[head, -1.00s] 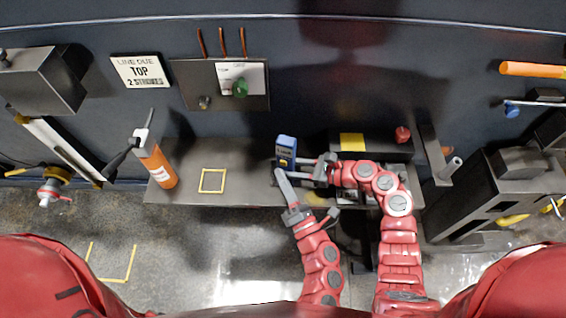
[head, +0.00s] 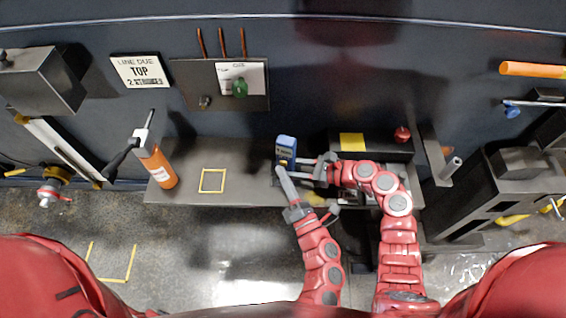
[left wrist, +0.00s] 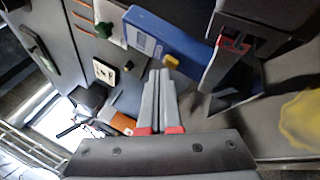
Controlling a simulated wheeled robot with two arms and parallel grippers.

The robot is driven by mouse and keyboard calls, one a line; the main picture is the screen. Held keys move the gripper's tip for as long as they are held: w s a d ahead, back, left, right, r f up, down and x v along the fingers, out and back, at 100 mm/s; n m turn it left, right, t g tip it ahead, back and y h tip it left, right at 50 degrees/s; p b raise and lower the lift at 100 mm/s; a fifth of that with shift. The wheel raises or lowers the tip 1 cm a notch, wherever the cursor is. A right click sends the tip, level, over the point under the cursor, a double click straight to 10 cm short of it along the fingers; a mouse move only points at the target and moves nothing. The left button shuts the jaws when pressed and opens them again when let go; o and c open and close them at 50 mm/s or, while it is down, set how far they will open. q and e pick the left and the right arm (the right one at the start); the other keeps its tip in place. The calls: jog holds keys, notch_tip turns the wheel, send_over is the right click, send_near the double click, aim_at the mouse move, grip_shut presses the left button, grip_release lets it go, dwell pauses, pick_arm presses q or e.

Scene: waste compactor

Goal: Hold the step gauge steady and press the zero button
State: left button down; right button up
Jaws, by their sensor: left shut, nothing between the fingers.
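The step gauge (head: 286,148) is a blue block-shaped device with a dark display, upright at the right part of the grey bench. In the left wrist view the blue gauge (left wrist: 178,38) shows a yellow button (left wrist: 171,62) on its near side. My right gripper (head: 304,168) reaches in from the right with its fingers around the gauge's lower part; the grip is partly hidden. My left gripper (head: 280,169) is shut and empty, its tips just below and beside the gauge. In the left wrist view its closed tips (left wrist: 159,72) lie close to the yellow button, with contact unclear.
A panel with a green knob (head: 239,88) is on the wall behind. A dark block with a yellow patch (head: 352,142) and a red knob (head: 402,134) stands right of the gauge.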

pick_arm(q)
jog(key=shift+w+d, duration=0.15)
jog(key=shift+w, duration=0.3)
dwell(0.6)
jog(key=shift+s+a, duration=0.3)
jog(key=shift+s, duration=0.6)
jog(key=shift+s+a, duration=0.25)
jog(key=shift+s, duration=0.55)
jog(key=shift+s+a, duration=0.25)
jog(key=shift+s, duration=0.5)
jog(key=shift+s+a, duration=0.25)
jog(key=shift+s, duration=0.55)
